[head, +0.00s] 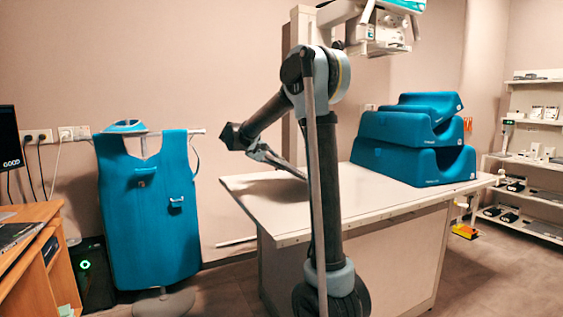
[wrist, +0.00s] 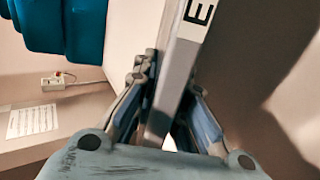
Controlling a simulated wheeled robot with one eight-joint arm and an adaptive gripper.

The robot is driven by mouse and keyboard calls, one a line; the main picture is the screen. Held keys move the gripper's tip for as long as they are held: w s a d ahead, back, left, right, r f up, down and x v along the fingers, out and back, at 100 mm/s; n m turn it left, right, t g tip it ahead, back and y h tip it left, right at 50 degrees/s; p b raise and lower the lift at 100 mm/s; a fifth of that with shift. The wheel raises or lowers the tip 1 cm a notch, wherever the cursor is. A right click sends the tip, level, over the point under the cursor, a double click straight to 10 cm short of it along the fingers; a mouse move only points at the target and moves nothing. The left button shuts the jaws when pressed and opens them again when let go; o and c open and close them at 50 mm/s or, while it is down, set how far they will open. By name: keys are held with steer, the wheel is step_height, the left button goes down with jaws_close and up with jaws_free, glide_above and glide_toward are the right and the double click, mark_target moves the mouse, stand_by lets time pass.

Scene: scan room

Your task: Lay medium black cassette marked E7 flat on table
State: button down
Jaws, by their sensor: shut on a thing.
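My gripper (wrist: 168,95) is shut on the cassette (wrist: 178,65), which passes between its two fingers in the wrist view. I see it as a narrow grey strip with a white label and a black letter E near the top; the rest of the marking is cut off. In the head view my gripper (head: 264,154) is over the left part of the white table (head: 290,222), angled down to the right. A thin grey shape there, seen nearly edge-on, seems to be the cassette; I cannot tell whether it touches the tabletop.
Blue foam positioning blocks (head: 408,158) are stacked on the table's right half. A blue apron (head: 150,215) hangs left of the table. A wooden desk (head: 35,250) stands at far left and shelves (head: 530,155) at far right. The table's near left surface is clear.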

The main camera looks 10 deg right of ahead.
steer(key=shift+s+a+f+t+h, duration=0.15)
steer(key=shift+a+f+h, duration=0.3)
steer(key=shift+f, duration=0.4)
steer(key=shift+s+a+f+t+h, duration=0.1)
steer(key=shift+a+f+h, duration=0.3)
steer(key=shift+f, duration=0.45)
steer(key=shift+s+a+f+t+h, duration=0.15)
steer(key=shift+a+f+h, duration=0.3)
steer(key=shift+f, duration=0.4)
steer(key=c, duration=1.2)
jaws_free()
steer(key=shift+a+r, duration=0.1)
steer(key=shift+a, duration=0.05)
steer(key=shift+v, duration=2.3)
steer(key=o, duration=0.6)
